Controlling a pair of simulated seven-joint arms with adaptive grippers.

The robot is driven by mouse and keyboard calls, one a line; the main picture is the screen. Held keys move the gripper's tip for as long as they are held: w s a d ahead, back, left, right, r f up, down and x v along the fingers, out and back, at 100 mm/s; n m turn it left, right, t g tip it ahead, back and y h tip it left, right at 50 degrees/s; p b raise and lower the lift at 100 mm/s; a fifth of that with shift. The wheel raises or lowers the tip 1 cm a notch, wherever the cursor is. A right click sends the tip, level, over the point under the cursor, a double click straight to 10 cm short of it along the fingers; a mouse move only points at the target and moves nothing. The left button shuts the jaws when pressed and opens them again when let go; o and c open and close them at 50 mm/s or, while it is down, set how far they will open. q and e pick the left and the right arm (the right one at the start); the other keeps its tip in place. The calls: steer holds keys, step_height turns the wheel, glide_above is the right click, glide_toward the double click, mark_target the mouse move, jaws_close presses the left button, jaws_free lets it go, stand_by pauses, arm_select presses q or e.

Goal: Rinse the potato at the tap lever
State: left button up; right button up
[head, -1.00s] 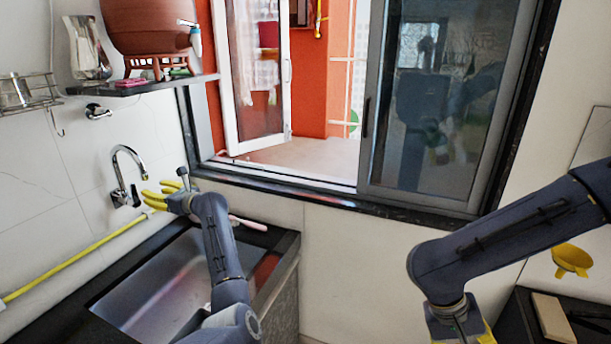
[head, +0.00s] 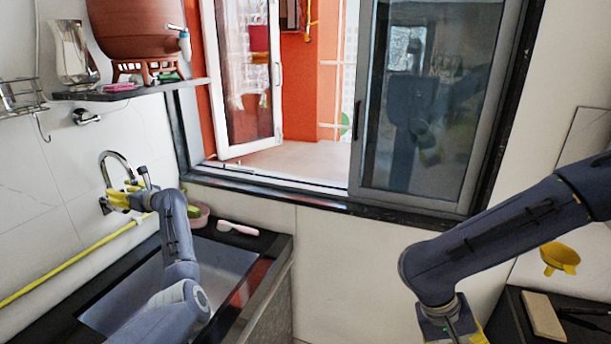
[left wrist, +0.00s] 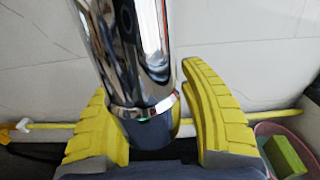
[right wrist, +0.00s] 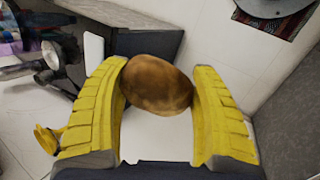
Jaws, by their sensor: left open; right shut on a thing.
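The chrome tap (head: 118,157) is on the wall at the left in the head view, its curved spout above my left gripper (head: 121,196). In the left wrist view, the chrome tap part (left wrist: 128,55) stands between the yellow fingers of my open left gripper (left wrist: 145,80). I cannot tell the lever apart from the tap body, and contact is unclear. The brown potato (right wrist: 158,85) shows in the right wrist view, held between the fingers of my right gripper (right wrist: 160,80). In the head view the right gripper is mostly cut off at the bottom edge, and the potato is hidden.
The sink basin (head: 215,262) lies below the tap, partly behind my left arm. A pink bowl (head: 200,219) with a green sponge and a pink-handled brush (head: 237,228) are on its back rim. A yellow pipe (head: 75,260) runs along the wall. The clay waterpot (head: 135,30) stands on a shelf above.

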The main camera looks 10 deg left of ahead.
arm_select(q)
steer(key=shift+a, duration=0.1)
steer(key=shift+c, duration=0.3)
jaws_close()
